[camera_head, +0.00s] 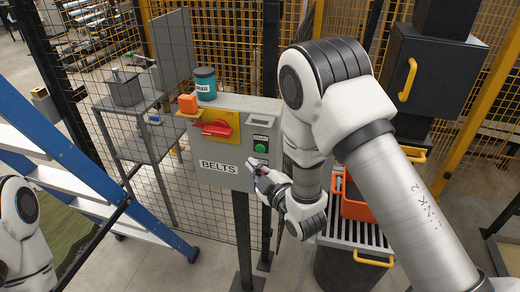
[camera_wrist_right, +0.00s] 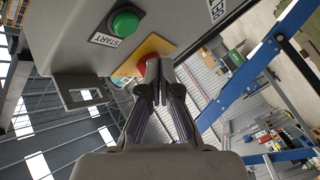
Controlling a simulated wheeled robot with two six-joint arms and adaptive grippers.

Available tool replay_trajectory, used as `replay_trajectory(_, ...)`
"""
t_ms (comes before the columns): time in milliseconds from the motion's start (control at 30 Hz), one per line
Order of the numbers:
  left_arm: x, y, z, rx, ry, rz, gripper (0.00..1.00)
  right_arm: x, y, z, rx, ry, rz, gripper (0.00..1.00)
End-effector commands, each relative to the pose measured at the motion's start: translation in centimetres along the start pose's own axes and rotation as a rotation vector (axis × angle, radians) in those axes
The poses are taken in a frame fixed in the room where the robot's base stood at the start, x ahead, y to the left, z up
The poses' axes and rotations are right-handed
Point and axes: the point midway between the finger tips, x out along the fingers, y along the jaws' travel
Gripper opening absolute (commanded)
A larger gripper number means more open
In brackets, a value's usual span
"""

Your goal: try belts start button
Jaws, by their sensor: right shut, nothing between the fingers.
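The grey BELTS control box (camera_head: 222,178) stands on a dark post. Its green start button (camera_head: 261,148) is on the front at the right, with a START label by it. The button also shows in the wrist view (camera_wrist_right: 124,22), uncovered, up and left of the fingertips. A red switch (camera_head: 216,129) sits on a yellow plate; in the wrist view the fingertips partly cover it. My right gripper (camera_head: 253,166) is shut and empty, close to the box front just below the button. I cannot tell whether it touches the box. My left gripper is not in view; only part of that arm shows.
A blue ladder (camera_head: 75,165) stands at left. Mesh fencing runs behind. An orange crate (camera_head: 357,206) sits on rollers at right, partly behind my arm.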

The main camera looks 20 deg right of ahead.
Motion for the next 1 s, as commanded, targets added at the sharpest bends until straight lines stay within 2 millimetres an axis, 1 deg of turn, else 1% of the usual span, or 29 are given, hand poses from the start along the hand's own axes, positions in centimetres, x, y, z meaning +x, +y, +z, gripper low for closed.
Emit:
replay_trajectory(33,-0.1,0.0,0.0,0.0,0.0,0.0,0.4,0.5,0.5,0.4,0.002,-0.001,0.004,0.0)
replay_trajectory(100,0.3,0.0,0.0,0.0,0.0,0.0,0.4,1.1,0.8,0.9,0.002,-0.001,0.003,0.0)
replay_trajectory(300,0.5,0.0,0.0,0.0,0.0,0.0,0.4,2.2,1.6,1.6,0.0,0.0,0.002,0.0)
replay_trajectory(1000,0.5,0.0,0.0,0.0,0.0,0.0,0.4,2.3,1.7,1.7,-0.001,0.0,0.0,0.0)
